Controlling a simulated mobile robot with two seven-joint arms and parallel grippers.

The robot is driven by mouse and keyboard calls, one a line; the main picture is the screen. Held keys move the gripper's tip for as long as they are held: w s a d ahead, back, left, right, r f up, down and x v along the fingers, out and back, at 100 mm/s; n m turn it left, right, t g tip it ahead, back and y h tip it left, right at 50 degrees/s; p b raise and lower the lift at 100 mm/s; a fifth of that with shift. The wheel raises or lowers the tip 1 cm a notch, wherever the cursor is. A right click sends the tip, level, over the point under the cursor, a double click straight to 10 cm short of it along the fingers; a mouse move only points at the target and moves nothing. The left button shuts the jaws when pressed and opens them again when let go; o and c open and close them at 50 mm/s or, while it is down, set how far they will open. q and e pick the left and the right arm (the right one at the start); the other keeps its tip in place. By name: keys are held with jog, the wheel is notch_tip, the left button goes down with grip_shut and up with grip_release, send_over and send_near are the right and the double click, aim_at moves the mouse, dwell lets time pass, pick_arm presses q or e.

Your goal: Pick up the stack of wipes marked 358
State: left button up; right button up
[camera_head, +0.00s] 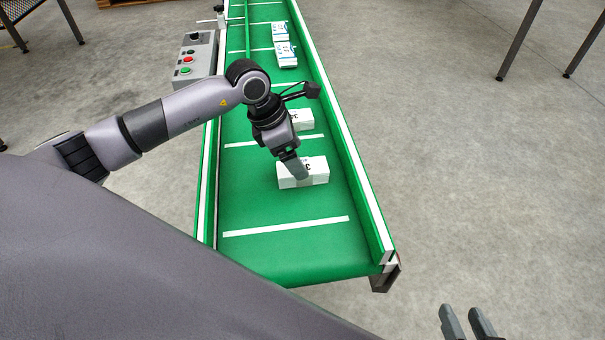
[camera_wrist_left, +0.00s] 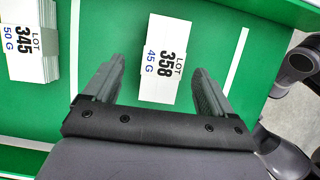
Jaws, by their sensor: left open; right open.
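The white stack of wipes marked 358 (camera_wrist_left: 166,60) lies on the green conveyor belt. It also shows in the head view (camera_head: 316,170), partly hidden behind my left gripper (camera_head: 294,166). My left gripper is open above the stack. In the left wrist view its two fingers (camera_wrist_left: 159,68) stand apart, one on each side of the lower part of the stack, with green showing between. I cannot tell how far above the belt the fingertips are. My right gripper (camera_head: 467,322) is open and empty at the bottom right of the head view, beyond the belt.
A second white stack, marked 345 (camera_wrist_left: 33,50), lies farther up the belt (camera_head: 301,118). Two blue-and-white packs (camera_head: 284,45) lie beyond it. Raised rails (camera_head: 345,130) line the belt (camera_head: 255,260). A control box with buttons (camera_head: 192,58) stands at the left.

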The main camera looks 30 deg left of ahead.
aim_at(317, 168)
pick_arm(q)
jog(key=shift+b+x, duration=0.6)
jog(key=shift+x, duration=1.65)
jog(key=shift+s+d+f, duration=0.1)
jog(key=shift+s+f, duration=0.05)
jog(key=shift+s, duration=0.05)
jog(key=c, duration=1.1)
